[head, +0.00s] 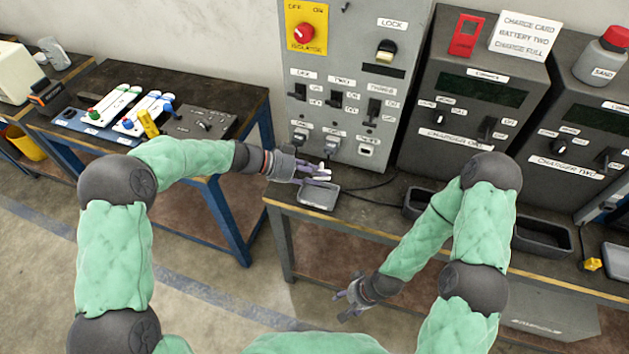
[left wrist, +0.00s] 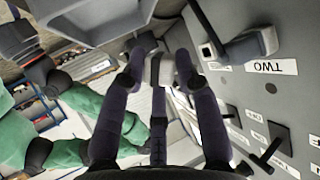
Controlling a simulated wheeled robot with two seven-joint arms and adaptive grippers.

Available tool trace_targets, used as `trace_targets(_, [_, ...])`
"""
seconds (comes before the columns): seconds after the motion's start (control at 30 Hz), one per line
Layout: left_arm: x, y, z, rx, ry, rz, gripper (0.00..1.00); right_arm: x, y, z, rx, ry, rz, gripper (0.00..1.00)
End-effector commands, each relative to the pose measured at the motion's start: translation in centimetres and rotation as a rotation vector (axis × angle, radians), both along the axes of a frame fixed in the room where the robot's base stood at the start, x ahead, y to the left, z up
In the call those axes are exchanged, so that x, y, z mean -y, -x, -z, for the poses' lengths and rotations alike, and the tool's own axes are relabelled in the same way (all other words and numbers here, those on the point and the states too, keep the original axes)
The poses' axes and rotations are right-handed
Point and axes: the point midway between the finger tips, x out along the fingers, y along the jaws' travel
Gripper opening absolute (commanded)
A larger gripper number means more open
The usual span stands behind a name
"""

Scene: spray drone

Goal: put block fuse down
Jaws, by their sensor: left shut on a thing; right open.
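My left gripper (head: 322,176) is shut on a small white block fuse (head: 326,166), in front of the grey control cabinet's lower edge. In the left wrist view the white fuse (left wrist: 167,68) shows between the fingertips, partly hidden by them. A small shallow grey tray (head: 318,198) lies on the bench just below the gripper in the head view. The gap between fuse and tray is hard to judge. My right gripper (head: 350,298) is open and empty, low in front of the bench.
The grey control cabinet (head: 345,60), with switches and plugged grey connectors (head: 332,146), stands close behind the left gripper. Black cables run on the bench right of the tray. Dark bins (head: 541,238) and charger boxes (head: 470,90) stand further right. A gap separates the left table (head: 75,143).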

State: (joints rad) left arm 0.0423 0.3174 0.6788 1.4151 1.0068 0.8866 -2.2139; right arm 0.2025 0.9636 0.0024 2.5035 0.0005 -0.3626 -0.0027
Motion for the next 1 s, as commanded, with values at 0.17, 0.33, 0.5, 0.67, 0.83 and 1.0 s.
trace_targets(0.17, [0.1,0.1,2.8,-0.004,0.001,0.000,0.00,0.0,0.0,1.2,0.000,0.000,0.000,0.57])
trace_targets(0.33, [0.1,0.1,2.8,-0.001,0.000,0.000,0.00,0.0,0.0,1.2,0.000,0.000,0.000,0.57])
trace_targets(0.5, [0.1,0.1,3.0,-0.001,0.000,0.000,0.00,0.0,0.0,1.3,0.000,0.000,0.000,0.57])
trace_targets(0.67, [0.1,0.1,3.2,-0.002,0.000,0.001,0.00,0.0,0.0,1.8,0.000,0.000,0.000,0.57])
trace_targets(0.83, [0.1,0.1,3.5,-0.002,0.000,0.001,0.00,0.0,0.0,2.2,0.000,0.000,0.000,0.57])
trace_targets(1.0, [0.1,0.1,3.7,0.000,0.000,0.001,0.00,0.0,0.0,2.7,0.000,0.000,0.000,0.57])
